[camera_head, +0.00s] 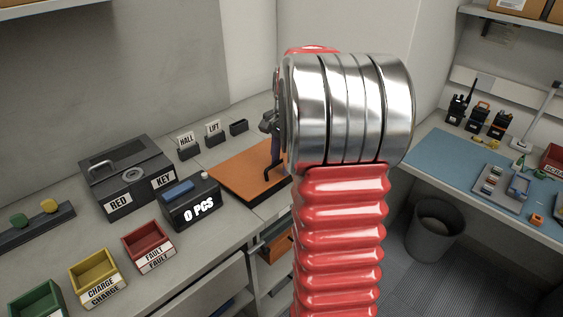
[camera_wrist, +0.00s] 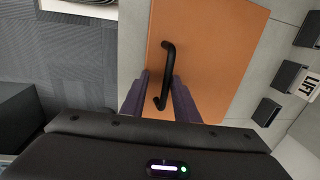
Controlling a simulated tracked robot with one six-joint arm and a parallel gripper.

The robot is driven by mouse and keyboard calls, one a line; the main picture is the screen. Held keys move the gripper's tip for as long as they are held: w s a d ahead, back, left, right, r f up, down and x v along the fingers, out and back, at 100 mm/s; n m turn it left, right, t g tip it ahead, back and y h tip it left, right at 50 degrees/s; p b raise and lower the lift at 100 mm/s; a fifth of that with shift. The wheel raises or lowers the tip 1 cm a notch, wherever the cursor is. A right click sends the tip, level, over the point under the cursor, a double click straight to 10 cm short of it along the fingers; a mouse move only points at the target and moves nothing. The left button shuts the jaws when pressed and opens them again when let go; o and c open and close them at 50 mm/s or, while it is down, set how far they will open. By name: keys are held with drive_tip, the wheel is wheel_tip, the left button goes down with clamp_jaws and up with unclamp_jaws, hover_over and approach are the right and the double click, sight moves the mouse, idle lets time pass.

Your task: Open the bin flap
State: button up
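The bin flap looks to be the flat orange panel (camera_head: 235,172) set in the grey counter, also in the wrist view (camera_wrist: 225,55). It lies flat and looks closed. Its black bar handle (camera_head: 276,160) stands up near the panel's right side, partly beside my arm. In the wrist view the handle (camera_wrist: 168,62) runs lengthwise between my fingers. My gripper (camera_wrist: 160,76) is open, one finger on each side of the handle, with orange showing in the gaps. In the head view my gripper (camera_head: 268,122) is mostly hidden by my arm; contact with the handle cannot be told.
Left of the panel stand a RED KEY box (camera_head: 125,175), a 0 PCS box (camera_head: 190,203) and red (camera_head: 149,245), yellow and green trays. HALL and LIFT holders (camera_head: 213,135) stand behind. A waste bin (camera_head: 435,230) is on the floor by the blue-topped bench (camera_head: 440,155).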

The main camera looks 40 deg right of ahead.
drive_tip(key=shift+c, duration=0.3)
drive_tip(key=shift+r, duration=0.15)
drive_tip(key=c, duration=0.3)
drive_tip(key=shift+s+a+r+m+t, duration=0.15)
drive_tip(key=shift+r+m+t, duration=0.3)
drive_tip(key=shift+m, duration=0.35)
drive_tip(key=shift+c, duration=1.4)
drive_tip(key=shift+s+a+r+m+t, duration=0.1)
drive_tip(key=shift+s+r+m+t, duration=0.3)
drive_tip(key=shift+r+m+t, duration=0.4)
clamp_jaws()
drive_tip(key=shift+s+a+m+y, duration=0.15)
drive_tip(key=shift+s+m+y, duration=0.15)
drive_tip(key=shift+m, duration=0.2)
drive_tip(key=s+r+m+t, duration=0.1)
drive_tip(key=s+m+t, duration=0.7)
drive_tip(key=m, duration=0.6)
drive_tip(key=shift+s+r, duration=0.2)
drive_tip(key=shift+s, duration=0.8)
